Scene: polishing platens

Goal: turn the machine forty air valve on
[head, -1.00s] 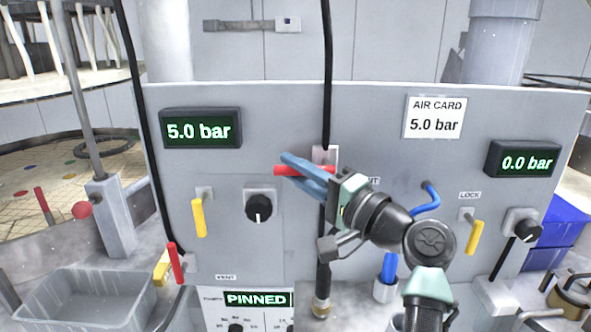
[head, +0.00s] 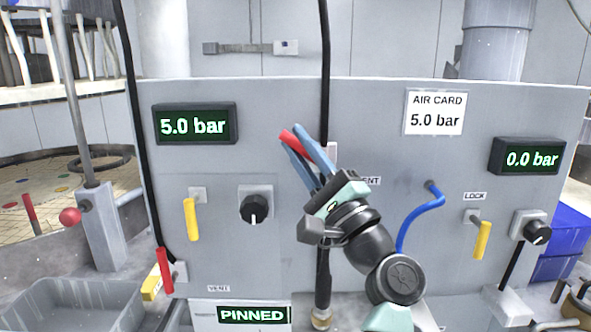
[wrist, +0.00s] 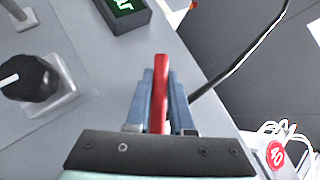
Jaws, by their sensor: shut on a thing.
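A red valve lever (head: 289,137) is in the middle of the grey panel (head: 370,120), by the black upright hose. It slants up and to the left. My gripper (head: 300,142) is shut on it, with its blue fingers on both sides of the red handle. In the wrist view the red handle (wrist: 161,85) runs between the fingers. The lever's pivot and valve body are mostly hidden behind my gripper. The left display (head: 194,124) reads 5.0 bar and the right display (head: 528,156) reads 0.0 bar. The air card (head: 435,112) says 5.0 bar.
Yellow levers hang down at left (head: 190,219) and right (head: 482,240). Black knobs sit at left (head: 254,208) and right (head: 538,233). Another red lever (head: 165,270) is at the lower left. A blue hose (head: 418,212) curves right of my arm. A display (head: 254,315) reads PINNED.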

